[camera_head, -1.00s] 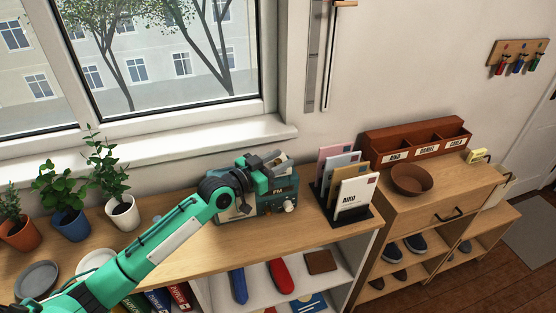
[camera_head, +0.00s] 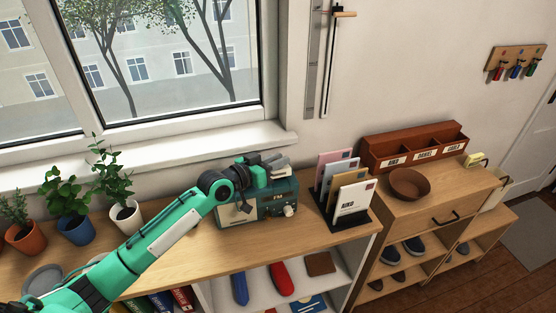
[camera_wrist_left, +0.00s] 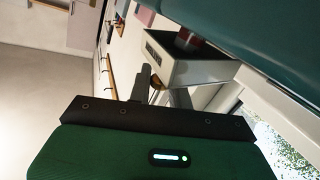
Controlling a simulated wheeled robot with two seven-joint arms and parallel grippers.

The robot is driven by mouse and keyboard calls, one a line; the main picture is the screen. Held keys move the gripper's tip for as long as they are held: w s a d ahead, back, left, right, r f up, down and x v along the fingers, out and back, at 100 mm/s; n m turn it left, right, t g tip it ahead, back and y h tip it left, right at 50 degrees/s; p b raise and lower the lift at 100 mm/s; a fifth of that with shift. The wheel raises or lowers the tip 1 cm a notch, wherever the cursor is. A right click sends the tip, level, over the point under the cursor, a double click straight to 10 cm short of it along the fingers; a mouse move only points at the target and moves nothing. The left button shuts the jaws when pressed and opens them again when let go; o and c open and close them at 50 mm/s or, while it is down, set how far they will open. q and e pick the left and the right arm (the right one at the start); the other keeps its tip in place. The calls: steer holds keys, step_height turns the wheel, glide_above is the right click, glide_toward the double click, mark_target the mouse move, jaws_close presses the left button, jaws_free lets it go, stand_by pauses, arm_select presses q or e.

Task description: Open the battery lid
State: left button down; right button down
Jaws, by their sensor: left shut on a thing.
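The teal radio (camera_head: 258,206), marked FM, stands on the wooden shelf top; its teal body fills the upper right of the left wrist view (camera_wrist_left: 265,35). My left gripper (camera_head: 272,164) is over the top back of the radio, shut on a small grey part that appears to be the battery lid (camera_head: 281,171). In the left wrist view the gripper's fingers (camera_wrist_left: 162,90) reach to a light grey, box-like part (camera_wrist_left: 180,68) beside the radio, with a dark inside and a reddish piece at it. The exact contact and the lid's hinge are hidden. My right gripper is out of view.
A letter rack (camera_head: 349,222) with envelopes stands close to the radio's right. Potted plants (camera_head: 126,216) stand to the left under the window. A brown bowl (camera_head: 409,184) sits on the lower cabinet. The shelf top in front of the radio is clear.

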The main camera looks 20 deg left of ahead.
mark_target(268, 142)
arm_select(q)
steer(key=shift+w+a+r+n+g+p, duration=0.6)
steer(key=shift+w+r+n+p, duration=0.15)
steer(key=shift+n, duration=0.45)
steer(key=shift+w+a+n+g, duration=0.3)
steer(key=shift+w+n, duration=0.15)
steer(key=shift+n, duration=0.25)
steer(key=shift+w+a+r+n+g+p, duration=0.15)
steer(key=shift+w+a+n+g, duration=0.15)
steer(key=shift+n, duration=0.2)
steer(key=shift+w+a+f+n+g+p, duration=0.15)
steer(key=shift+w+n+g, duration=0.15)
steer(key=shift+w+n, duration=0.15)
steer(key=w+n+g, duration=0.1)
steer(key=w+a+n+g+h, duration=0.1)
steer(key=n, duration=0.1)
steer(key=w+a+f+n+g, duration=0.1)
steer(key=shift+w+a+f+n+h, duration=0.1)
steer(key=shift+w+n+h, duration=0.05)
steer(key=shift+n+h, duration=0.2)
steer(key=shift+w+a+f+n+g, duration=0.3)
steer(key=shift+w+f+n, duration=0.1)
steer(key=shift+n, duration=0.2)
steer(key=shift+h, duration=0.25)
